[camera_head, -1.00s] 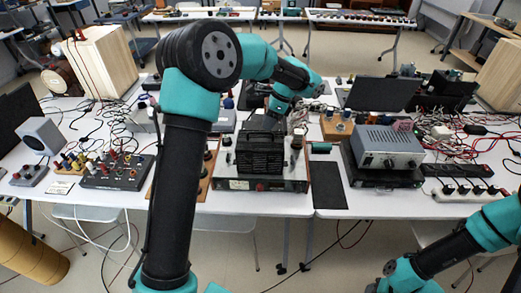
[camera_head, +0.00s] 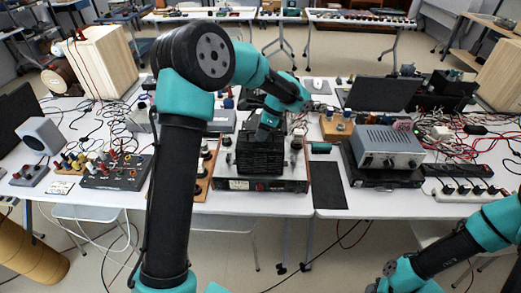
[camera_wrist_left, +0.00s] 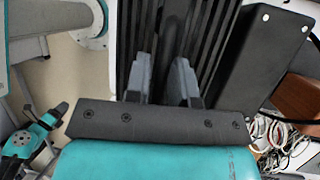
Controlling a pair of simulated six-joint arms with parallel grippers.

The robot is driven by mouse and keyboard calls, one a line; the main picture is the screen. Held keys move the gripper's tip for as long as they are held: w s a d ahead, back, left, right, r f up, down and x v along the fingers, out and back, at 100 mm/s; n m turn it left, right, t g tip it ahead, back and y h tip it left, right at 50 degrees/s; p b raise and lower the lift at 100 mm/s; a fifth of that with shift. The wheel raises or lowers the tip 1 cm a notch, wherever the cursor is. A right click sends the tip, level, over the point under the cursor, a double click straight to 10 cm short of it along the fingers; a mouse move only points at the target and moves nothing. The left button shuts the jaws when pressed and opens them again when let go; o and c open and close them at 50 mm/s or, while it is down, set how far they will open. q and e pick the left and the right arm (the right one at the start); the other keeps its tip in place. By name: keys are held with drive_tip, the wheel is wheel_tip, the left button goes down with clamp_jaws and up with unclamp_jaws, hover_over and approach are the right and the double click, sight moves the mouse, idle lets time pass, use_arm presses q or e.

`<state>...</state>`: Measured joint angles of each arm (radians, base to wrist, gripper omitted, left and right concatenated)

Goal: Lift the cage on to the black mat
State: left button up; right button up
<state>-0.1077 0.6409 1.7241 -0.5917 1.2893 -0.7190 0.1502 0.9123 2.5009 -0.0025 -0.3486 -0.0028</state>
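The cage (camera_head: 260,160) is a black ribbed box. It sits on top of a device with a front panel, left of the black mat (camera_head: 330,192). The mat is a bare dark rectangle lying on the table. My left gripper (camera_head: 264,136) is down at the top of the cage. In the left wrist view, the two grey fingers (camera_wrist_left: 165,82) stand apart on either side of a dark handle bar, with the slatted cage (camera_wrist_left: 212,45) beneath. Whether they touch the bar is unclear. My right arm is at the lower right of the head view; its fingertips are out of frame.
The device under the cage (camera_head: 290,185) stands near the table's front edge. A grey power supply (camera_head: 388,147) stands right of the mat. A small green cylinder (camera_head: 320,147) lies behind the mat. A wooden board with knobs (camera_head: 205,172) is left of the device.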

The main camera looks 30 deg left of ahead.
use_arm(q)
drive_tip(key=shift+c, duration=0.5)
clamp_jaws()
drive_tip(key=shift+r, duration=0.1)
wheel_tip(320, 180, up, 10)
drive_tip(key=shift+f, duration=0.1)
idle(0.8)
wheel_tip(320, 180, up, 4)
drive_tip(key=shift+f, duration=0.2)
idle(0.3)
